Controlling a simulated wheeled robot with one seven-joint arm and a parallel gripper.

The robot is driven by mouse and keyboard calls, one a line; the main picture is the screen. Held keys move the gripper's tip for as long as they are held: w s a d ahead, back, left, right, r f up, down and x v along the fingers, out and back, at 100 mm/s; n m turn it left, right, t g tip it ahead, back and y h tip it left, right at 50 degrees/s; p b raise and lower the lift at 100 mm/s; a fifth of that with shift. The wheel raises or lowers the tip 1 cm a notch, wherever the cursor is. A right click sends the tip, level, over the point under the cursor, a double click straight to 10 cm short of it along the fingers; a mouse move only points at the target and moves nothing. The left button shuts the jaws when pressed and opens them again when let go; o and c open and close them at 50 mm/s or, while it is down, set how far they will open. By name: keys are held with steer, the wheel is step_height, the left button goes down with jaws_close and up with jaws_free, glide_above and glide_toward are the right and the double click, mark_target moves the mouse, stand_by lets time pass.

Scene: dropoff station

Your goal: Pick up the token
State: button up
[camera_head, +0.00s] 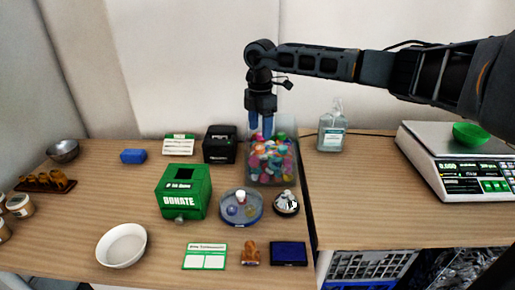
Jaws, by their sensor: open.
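My gripper (261,126) points straight down with its two blue fingers apart. It is empty, and in the picture its fingertips overlap the upper left part of a clear bin (252,176) of colourful caps; I cannot tell how far above or behind it they are. No piece is clearly recognisable as the token. A round blue-grey dish (241,221) in front of the bin holds a few small round pieces: a blue one (232,210), a yellowish one (250,211) and a white and red one (241,196). One of these may be the token.
A green donation box (184,192), a call bell (286,203), a black printer (219,145) and a white bowl (122,246) stand nearby. A blue pad (289,253), a brown figurine (250,254) and a card (205,256) lie in front. A scale (459,164) and a bottle (331,130) are right.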

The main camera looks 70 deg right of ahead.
steer(key=shift+s+a+f, duration=0.1)
steer(key=shift+f, duration=1.4)
steer(key=shift+s+f, duration=0.1)
steer(key=shift+f, duration=1.4)
steer(key=c, duration=1.1)
